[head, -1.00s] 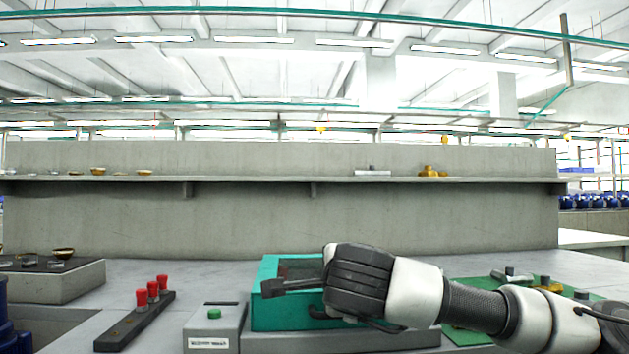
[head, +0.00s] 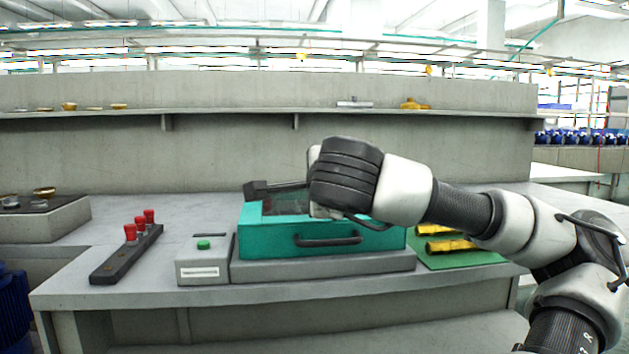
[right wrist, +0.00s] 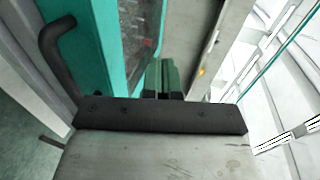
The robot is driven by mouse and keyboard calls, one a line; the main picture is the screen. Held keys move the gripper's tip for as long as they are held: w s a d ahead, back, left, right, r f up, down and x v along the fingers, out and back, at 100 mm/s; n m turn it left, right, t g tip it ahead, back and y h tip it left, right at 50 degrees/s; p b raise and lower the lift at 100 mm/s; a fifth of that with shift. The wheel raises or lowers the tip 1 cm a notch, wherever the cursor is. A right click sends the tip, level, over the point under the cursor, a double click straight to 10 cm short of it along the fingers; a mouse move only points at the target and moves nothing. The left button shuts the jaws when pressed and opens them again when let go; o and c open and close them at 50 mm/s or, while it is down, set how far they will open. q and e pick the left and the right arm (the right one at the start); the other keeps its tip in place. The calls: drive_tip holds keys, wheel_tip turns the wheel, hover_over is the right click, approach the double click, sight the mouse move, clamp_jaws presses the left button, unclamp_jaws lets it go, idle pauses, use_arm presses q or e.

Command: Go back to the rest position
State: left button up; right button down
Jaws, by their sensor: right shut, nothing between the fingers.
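My right arm comes in from the right in the head view and reaches over a teal box with a window in its top (head: 265,240). My right gripper (head: 250,188) points left, just above the far left part of the box's top in the picture. I cannot tell how large the gap is. In the right wrist view, the gripper's fingers (right wrist: 164,95) are close together and empty. The teal box (right wrist: 80,25) and its dark handle (right wrist: 52,50) are beside them there. My left gripper is not in view.
On the bench stand a green-button box (head: 203,262), a dark strip with red knobs (head: 112,263), and a green mat (head: 480,259) with yellow parts (head: 448,245). A shelf (head: 230,112) with small parts runs behind. The bench's front edge is below.

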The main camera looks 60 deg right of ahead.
drive_tip(key=p+v, duration=0.1)
drive_tip(key=v, duration=0.6)
drive_tip(key=shift+s+r+p, duration=0.2)
drive_tip(key=shift+s+p, duration=0.15)
drive_tip(key=shift+p, duration=0.05)
drive_tip(key=shift+a+f, duration=0.1)
drive_tip(key=shift+a, duration=0.1)
